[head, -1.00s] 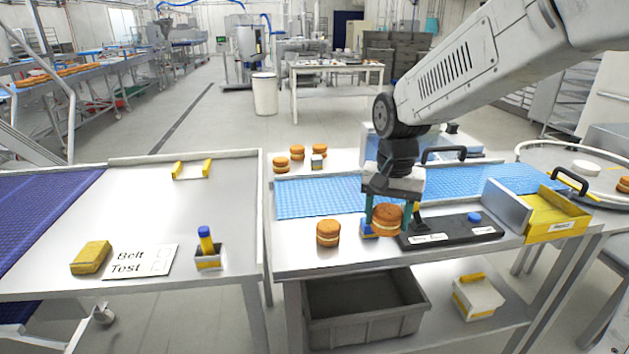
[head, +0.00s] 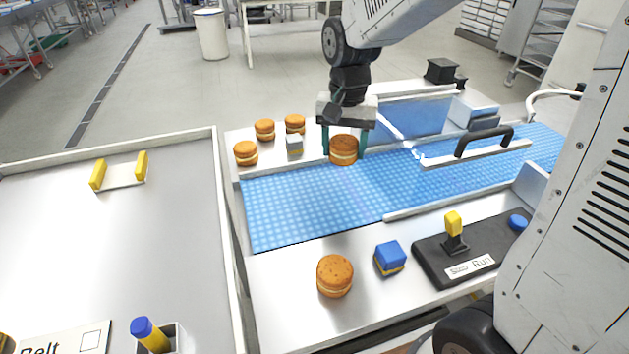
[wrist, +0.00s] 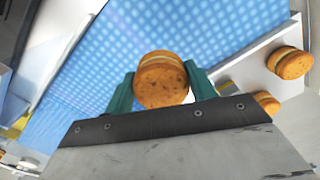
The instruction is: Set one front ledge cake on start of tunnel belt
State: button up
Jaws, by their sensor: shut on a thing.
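My gripper (head: 344,141) is shut on a round, filled cake (head: 343,150) and holds it above the far edge of the blue belt, left of the tunnel. In the wrist view the held cake (wrist: 161,80) sits between the green fingers, with the blue belt behind it. The blue belt (head: 310,200) has a bare left part and runs right under the clear tunnel cover (head: 415,116). One cake (head: 335,275) stands on the front ledge (head: 290,305). Several cakes (head: 246,153) stand on the back ledge at the left.
A small grey-white block (head: 294,144) stands among the back cakes. On the front ledge are a blue-and-yellow block (head: 389,258) and a black control panel (head: 470,250) with a yellow lever. A black handle (head: 484,140) rises beside the belt. The belt's left part is clear.

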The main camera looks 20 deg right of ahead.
aim_at(340, 192)
notch_tip(340, 192, down, 9)
jog(key=shift+s+r, duration=0.1)
dwell(0.3)
jog(key=shift+f, duration=0.2)
jog(key=o, duration=0.7)
